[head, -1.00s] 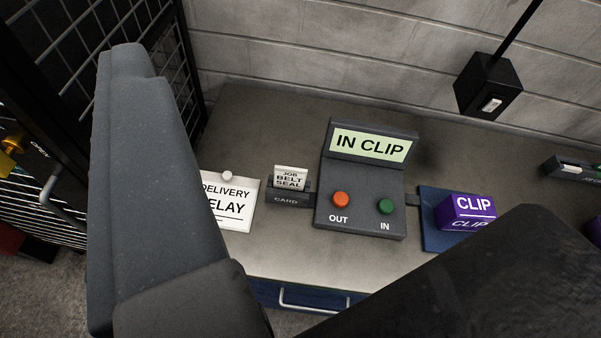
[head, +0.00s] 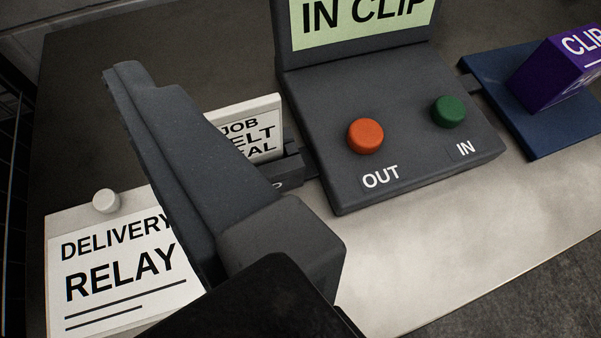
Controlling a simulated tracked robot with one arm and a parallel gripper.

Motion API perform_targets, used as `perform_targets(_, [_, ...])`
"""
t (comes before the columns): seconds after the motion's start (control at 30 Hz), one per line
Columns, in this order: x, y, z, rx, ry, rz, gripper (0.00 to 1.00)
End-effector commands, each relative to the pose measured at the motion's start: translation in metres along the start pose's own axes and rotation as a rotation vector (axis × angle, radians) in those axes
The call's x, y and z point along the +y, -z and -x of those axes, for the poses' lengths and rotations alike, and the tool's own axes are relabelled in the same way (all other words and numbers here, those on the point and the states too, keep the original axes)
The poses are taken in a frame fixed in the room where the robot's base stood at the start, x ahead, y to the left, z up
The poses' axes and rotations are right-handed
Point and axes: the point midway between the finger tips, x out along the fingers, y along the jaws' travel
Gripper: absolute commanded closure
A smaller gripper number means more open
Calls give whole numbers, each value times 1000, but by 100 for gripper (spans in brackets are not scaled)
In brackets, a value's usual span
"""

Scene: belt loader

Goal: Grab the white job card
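The white job card (head: 263,118) stands upright in its small dark card holder (head: 291,168), left of the control box. Its print reads JOB BELT SEAL, with its left part hidden behind my gripper. My gripper (head: 128,72) is a dark grey shape crossing the left of the view in front of the card, its tip pointing up and left. I cannot tell whether it touches the card. The finger spacing does not show from this angle, and I see nothing held.
The control box (head: 408,178) reads IN CLIP and has an orange OUT button (head: 365,136) and a green IN button (head: 449,111). A purple CLIP block (head: 556,75) sits on a blue pad (head: 515,112). A white DELIVERY RELAY sheet (head: 105,275) lies at left. Bare tabletop lies in front.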

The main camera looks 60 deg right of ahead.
Motion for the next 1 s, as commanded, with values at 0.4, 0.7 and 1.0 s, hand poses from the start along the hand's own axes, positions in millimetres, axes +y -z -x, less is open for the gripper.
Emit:
perform_targets(0.4, [96,-111,-4,-56,-295,88,11])
perform_targets(0.7, [105,-113,-30,-55,-302,89,11])
perform_targets(1.0, [117,-114,-70,-53,-300,89,11])
